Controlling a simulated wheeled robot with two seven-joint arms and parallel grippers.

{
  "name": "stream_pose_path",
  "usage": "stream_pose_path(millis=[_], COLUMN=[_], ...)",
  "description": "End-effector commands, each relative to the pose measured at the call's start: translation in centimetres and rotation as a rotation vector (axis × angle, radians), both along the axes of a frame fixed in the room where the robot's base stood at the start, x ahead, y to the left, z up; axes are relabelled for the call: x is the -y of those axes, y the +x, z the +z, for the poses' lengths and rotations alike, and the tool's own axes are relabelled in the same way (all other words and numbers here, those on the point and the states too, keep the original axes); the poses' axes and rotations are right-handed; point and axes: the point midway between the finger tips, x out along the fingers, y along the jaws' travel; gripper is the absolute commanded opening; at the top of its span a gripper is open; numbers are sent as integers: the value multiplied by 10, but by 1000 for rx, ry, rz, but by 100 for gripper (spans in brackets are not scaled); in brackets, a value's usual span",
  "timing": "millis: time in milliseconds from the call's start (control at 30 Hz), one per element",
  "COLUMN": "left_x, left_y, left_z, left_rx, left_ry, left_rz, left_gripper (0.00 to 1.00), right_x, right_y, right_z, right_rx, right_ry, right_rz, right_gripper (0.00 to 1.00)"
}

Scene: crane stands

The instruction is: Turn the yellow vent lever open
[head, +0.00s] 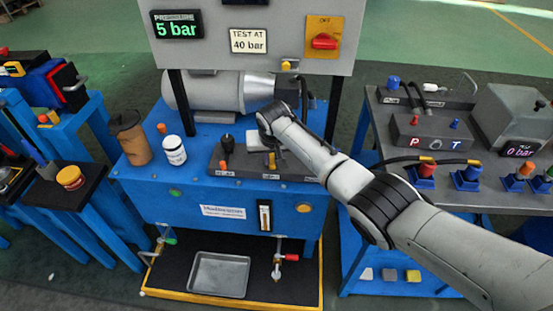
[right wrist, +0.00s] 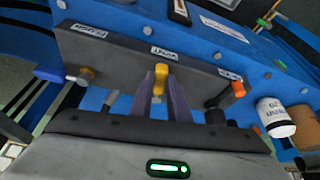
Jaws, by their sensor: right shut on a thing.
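The yellow lever (right wrist: 160,79) stands at the middle of a dark grey valve block (right wrist: 120,62), below a white label too blurred to read. My right gripper (right wrist: 160,85) is shut on this lever, one purple-grey finger on each side of it. In the head view a small yellow part of the lever (head: 272,160) shows beside my right gripper (head: 265,148), which reaches down to the block (head: 232,163) on the blue power unit. Gripper and wrist hide some of the block there. My left gripper is not in view.
A lever with a blue handle (right wrist: 50,73) and an orange-tipped one (right wrist: 238,88) flank the yellow lever. A white jar (head: 174,150) and a brown canister (head: 130,137) stand on the unit's left. A control panel (head: 250,35) overhangs the back. A grey test bench (head: 490,195) stands right.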

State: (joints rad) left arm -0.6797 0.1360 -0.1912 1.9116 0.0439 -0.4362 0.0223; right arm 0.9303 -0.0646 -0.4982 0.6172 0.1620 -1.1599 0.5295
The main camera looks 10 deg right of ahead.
Motion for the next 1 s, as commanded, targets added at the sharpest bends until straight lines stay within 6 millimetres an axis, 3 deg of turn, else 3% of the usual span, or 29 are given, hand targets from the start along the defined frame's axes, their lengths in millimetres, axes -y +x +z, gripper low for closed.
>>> stream_pose_path(millis=[400,933,967,1000], left_x=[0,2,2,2], left_y=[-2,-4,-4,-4], left_z=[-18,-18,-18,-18], left_rx=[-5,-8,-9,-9], left_ry=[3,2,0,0], left_rz=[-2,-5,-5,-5], left_gripper=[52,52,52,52], right_x=[-14,-14,-14,-14], right_y=[4,5,5,5], right_z=[0,2,2,2], right_rx=[3,7,7,7], right_ry=[4,5,5,5], right_rz=[-177,-200,-201,-200], right_gripper=[0,0,18,25])
